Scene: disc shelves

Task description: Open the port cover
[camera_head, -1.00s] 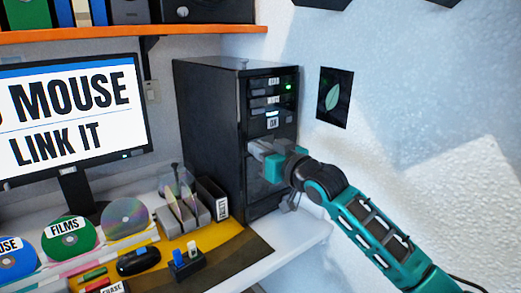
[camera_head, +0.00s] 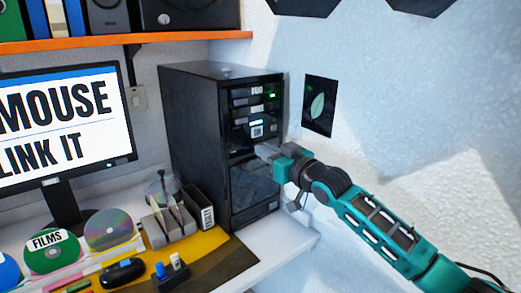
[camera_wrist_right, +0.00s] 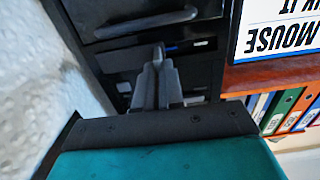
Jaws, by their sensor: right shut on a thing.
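The black computer tower (camera_head: 195,135) stands on the white desk beside the wall. My right gripper (camera_head: 264,152) is at its front, just below the ON label, at the strip above the lower panel. In the right wrist view my right gripper (camera_wrist_right: 158,62) has its fingers together on a small grey piece, the port cover, at the tower's front. A bit of blue shows beside the fingertips, at the port strip (camera_wrist_right: 200,45). The fingers hide most of the cover, and how far it stands open cannot be told. My left gripper is not in view.
A monitor (camera_head: 60,120) stands left of the tower. Discs (camera_head: 110,228), a grey disc rack (camera_head: 165,222) and a black bin (camera_head: 200,208) lie before it. An orange shelf (camera_head: 110,42) runs above. The wall right of the tower is close.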

